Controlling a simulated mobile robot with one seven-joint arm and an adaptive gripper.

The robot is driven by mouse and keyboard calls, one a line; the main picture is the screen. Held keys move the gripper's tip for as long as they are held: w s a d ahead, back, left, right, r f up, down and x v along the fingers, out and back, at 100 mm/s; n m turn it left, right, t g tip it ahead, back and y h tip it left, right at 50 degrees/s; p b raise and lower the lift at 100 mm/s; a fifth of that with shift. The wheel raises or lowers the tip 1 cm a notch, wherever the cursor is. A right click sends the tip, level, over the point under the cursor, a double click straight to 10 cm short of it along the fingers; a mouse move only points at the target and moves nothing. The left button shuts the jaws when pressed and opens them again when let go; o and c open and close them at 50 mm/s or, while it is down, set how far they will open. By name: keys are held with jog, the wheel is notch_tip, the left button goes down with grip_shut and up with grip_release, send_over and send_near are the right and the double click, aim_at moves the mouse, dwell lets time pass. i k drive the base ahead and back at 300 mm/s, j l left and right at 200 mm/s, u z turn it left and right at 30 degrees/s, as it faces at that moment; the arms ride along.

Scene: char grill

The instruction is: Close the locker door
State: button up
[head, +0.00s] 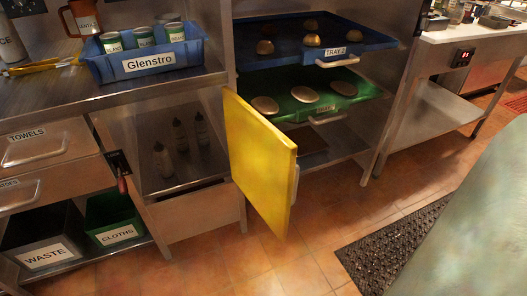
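The yellow locker door (261,168) stands open in the middle of the head view, swung out over the tiled floor. Its left edge is by the metal post between the counter and the tray rack. Its right edge juts out toward me, and a pale handle (294,184) shows partly past that edge. The door hides part of the space behind it, including the lower left of the rack. My gripper is not in view, so its state does not show.
The rack holds a blue tray (357,38) and a green tray (361,88), both with rounded items. Bottles (178,135) stand on the open shelf at left. A dark mat (390,243) lies at right. A large grey-green surface fills the right edge. Floor before the door is clear.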

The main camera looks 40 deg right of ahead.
aim_at(262, 159)
jog(key=l+u, duration=0.2)
jog(key=l, duration=1.05)
jog(key=l+u, duration=0.15)
jog(key=l, duration=1.05)
jog(key=k+l, duration=0.25)
jog(key=l, duration=0.15)
jog(key=k+l+z, duration=0.25)
jog(key=k, duration=0.25)
